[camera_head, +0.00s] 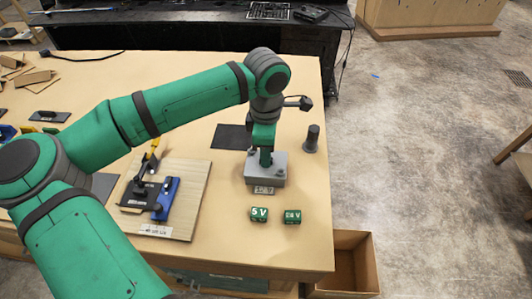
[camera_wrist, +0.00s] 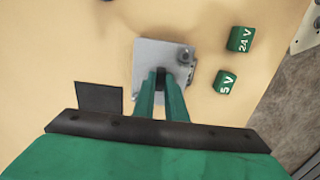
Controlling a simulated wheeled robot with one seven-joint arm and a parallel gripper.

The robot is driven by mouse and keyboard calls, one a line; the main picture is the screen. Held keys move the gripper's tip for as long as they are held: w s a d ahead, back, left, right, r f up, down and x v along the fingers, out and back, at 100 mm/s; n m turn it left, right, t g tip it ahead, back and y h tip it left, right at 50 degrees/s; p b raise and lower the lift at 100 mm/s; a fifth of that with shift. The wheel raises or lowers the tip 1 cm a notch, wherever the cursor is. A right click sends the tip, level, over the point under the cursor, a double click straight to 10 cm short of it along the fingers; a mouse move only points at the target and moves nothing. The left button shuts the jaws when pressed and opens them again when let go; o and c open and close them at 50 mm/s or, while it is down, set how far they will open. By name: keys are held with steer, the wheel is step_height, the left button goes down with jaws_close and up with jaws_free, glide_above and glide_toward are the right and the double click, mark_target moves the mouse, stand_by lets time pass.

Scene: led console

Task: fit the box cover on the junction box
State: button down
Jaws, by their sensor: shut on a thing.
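The grey junction box (camera_head: 265,181) stands on the table with a pale label on its front. The cover also shows in the wrist view (camera_wrist: 150,53) as a square plate under my fingers. My gripper (camera_head: 266,160) points down at the middle of the cover and is shut on it; the same fingers show in the wrist view (camera_wrist: 160,78). I cannot tell whether the cover is fully seated on the box.
Two green blocks, marked 5 V (camera_head: 259,214) and 24 V (camera_head: 292,216), lie in front. A dark cylinder (camera_head: 312,139) stands right of the box, and a black mat (camera_head: 227,137) lies behind left. A wooden board (camera_head: 190,193) with a blue and black fixture is at left.

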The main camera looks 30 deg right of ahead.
steer(key=c, duration=1.7)
jaws_free()
step_height(320, 180, up, 11)
steer(key=shift+f, duration=0.1)
